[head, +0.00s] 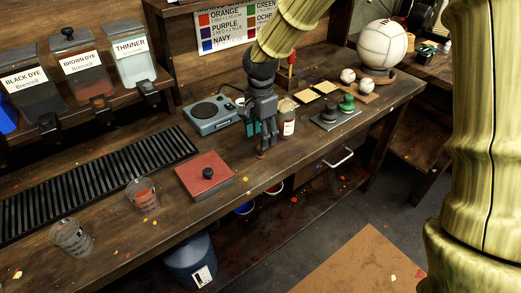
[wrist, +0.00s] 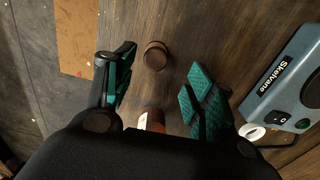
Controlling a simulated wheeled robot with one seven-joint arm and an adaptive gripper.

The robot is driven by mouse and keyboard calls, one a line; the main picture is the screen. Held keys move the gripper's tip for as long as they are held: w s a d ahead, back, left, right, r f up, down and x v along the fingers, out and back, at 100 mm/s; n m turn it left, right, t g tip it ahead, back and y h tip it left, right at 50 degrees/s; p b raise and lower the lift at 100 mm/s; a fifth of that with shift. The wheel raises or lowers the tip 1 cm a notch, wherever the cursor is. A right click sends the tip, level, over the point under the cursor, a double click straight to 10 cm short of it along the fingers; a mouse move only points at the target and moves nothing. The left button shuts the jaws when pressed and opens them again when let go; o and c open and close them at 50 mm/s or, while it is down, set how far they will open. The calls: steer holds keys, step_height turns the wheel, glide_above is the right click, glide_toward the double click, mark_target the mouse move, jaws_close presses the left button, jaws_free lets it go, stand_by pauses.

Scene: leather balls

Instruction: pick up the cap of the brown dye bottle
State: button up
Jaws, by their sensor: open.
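A small round brown cap (wrist: 156,55) lies on the wooden bench, between and just ahead of my open fingers in the wrist view. In the head view the cap (head: 261,155) shows as a small reddish-brown piece just below my fingertips. My gripper (head: 262,145) points down above the bench, and it is open and empty in the wrist view (wrist: 161,78). A small bottle with a pale label (head: 288,122) stands just right of my gripper. Part of a bottle (wrist: 152,119) shows near the palm in the wrist view, its lower part hidden by my gripper.
Dye dispensers, one marked brown dye (head: 88,75), line the shelf. Weights on a plate (head: 336,116) stand to the right.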

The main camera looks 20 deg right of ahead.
mark_target(261, 151)
steer(key=shift+s+a+f, duration=0.1)
steer(key=shift+s+f, duration=0.2)
steer(key=shift+f, duration=0.1)
steer(key=shift+s+f+p, duration=0.15)
steer(key=shift+f+p, duration=0.3)
steer(key=shift+f, duration=1.8)
steer(key=c, duration=1)
